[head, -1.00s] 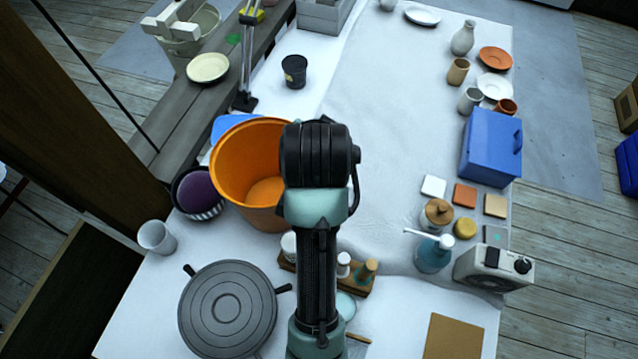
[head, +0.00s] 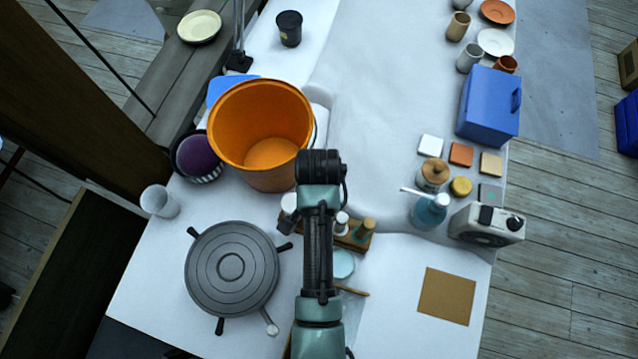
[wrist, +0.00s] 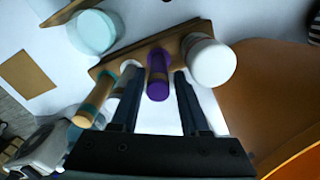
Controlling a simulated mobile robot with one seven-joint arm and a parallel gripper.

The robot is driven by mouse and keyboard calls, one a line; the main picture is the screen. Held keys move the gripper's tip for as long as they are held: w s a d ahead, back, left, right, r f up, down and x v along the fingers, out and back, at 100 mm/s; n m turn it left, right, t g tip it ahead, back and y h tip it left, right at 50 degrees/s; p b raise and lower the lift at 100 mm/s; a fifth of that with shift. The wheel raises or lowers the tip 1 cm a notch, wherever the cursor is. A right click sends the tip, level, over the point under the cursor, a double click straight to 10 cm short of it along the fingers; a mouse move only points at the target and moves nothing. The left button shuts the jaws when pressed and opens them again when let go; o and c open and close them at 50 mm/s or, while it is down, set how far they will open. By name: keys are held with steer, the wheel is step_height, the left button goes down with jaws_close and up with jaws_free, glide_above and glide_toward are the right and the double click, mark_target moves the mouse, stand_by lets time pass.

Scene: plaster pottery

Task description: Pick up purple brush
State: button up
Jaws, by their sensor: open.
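The purple brush (wrist: 158,75) stands in a wooden rack (wrist: 172,42) in the wrist view, its purple end toward the camera. My gripper (wrist: 157,72) is open, with one dark finger on each side of the brush in the picture. I cannot tell whether the fingers are level with it in depth, and no grip shows. In the head view the rack (head: 354,242) shows partly beside my arm. The purple brush and my fingers are hidden under the arm there.
In the rack, a white-ended piece (wrist: 210,62) is close to the right finger, and a teal and tan brush (wrist: 95,98) is left of the left finger. An orange bucket (head: 262,135) stands behind the rack, and a grey round turntable (head: 232,268) to its left.

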step_height(320, 180, down, 4)
steer(key=shift+s+f, duration=0.1)
steer(key=shift+f, duration=0.05)
jaws_close()
